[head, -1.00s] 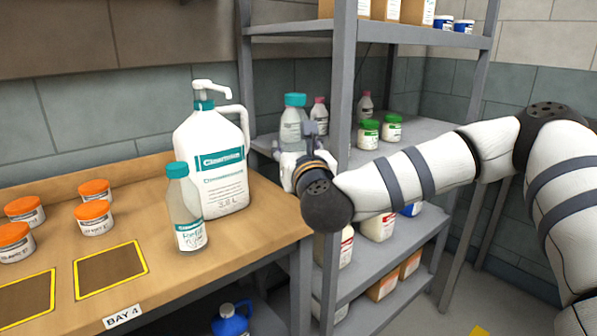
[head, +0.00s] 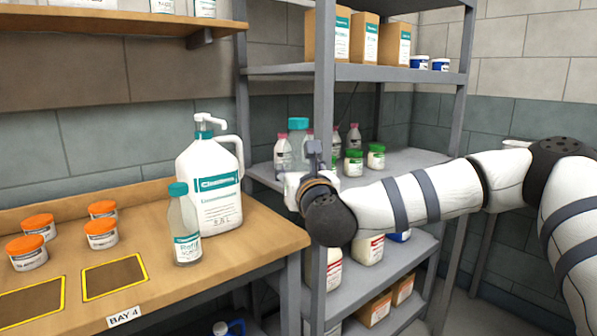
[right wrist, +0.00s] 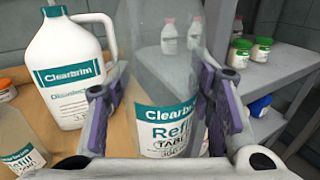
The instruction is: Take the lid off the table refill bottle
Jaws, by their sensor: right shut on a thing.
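My right gripper (right wrist: 160,112) is shut on a clear bottle (right wrist: 155,75) whose label reads "Clearbrim Refill TABLE". In the head view this table refill bottle stands upright, held near the shelf post, its lower part hidden by my gripper (head: 314,165). Its teal lid (head: 298,124) is on; the lid is out of the right wrist view. A second clear refill bottle with a teal lid (head: 185,230) stands on the wooden table (head: 255,240), in front of a white pump jug (head: 210,190). My left gripper is out of view.
A grey shelf rack (head: 325,100) stands right of the table, with pink-capped bottles and green-lidded jars (head: 354,163) on its middle shelf. Several orange-lidded jars (head: 101,235) stand at the table's left. Two yellow-edged dark squares (head: 114,277) by the front edge are bare.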

